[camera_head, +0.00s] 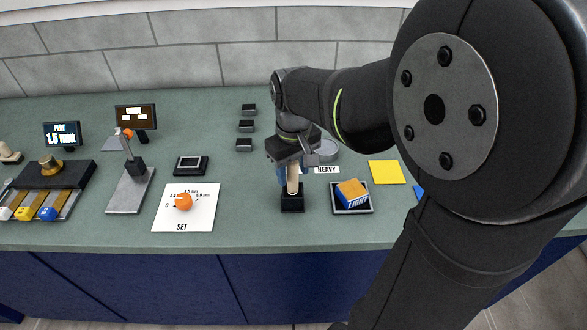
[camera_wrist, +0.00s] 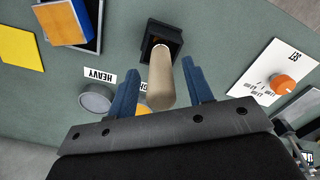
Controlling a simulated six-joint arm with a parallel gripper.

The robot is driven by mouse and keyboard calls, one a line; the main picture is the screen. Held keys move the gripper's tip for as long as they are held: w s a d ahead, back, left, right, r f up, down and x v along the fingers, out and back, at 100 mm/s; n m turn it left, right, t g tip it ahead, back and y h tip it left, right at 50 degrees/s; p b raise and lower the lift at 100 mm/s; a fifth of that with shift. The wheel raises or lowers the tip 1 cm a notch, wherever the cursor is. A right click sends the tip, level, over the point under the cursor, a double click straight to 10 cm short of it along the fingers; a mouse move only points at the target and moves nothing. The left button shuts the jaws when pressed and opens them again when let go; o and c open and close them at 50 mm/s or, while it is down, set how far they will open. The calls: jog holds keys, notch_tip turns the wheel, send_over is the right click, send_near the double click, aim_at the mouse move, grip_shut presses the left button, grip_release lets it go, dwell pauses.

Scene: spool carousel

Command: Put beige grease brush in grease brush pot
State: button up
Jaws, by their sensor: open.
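The beige grease brush (camera_head: 293,178) stands about upright in the black square grease brush pot (camera_head: 292,203), with its lower end inside the pot. In the wrist view the beige handle (camera_wrist: 162,78) rises out of the dark pot (camera_wrist: 176,36) toward the camera. My gripper (camera_wrist: 160,67) is open, with one blue finger on each side of the handle and visible gaps to it. In the head view my gripper (camera_head: 287,170) is just above the pot and partly covers the handle's top. The brush's lower end is hidden in the pot.
A tray (camera_head: 367,210) with a blue and orange block (camera_head: 352,192) is right of the pot. A grey round dish (camera_head: 327,151) and the HEAVY label (camera_head: 326,170) lie behind. A white SET card (camera_head: 187,220) with an orange knob is to the left, with clear counter between.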

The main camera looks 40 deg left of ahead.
notch_tip(320, 180, up, 12)
jog(key=shift+r, duration=0.1)
dwell(0.5)
jog(key=shift+f, duration=4.3)
jog(key=shift+f, duration=0.1)
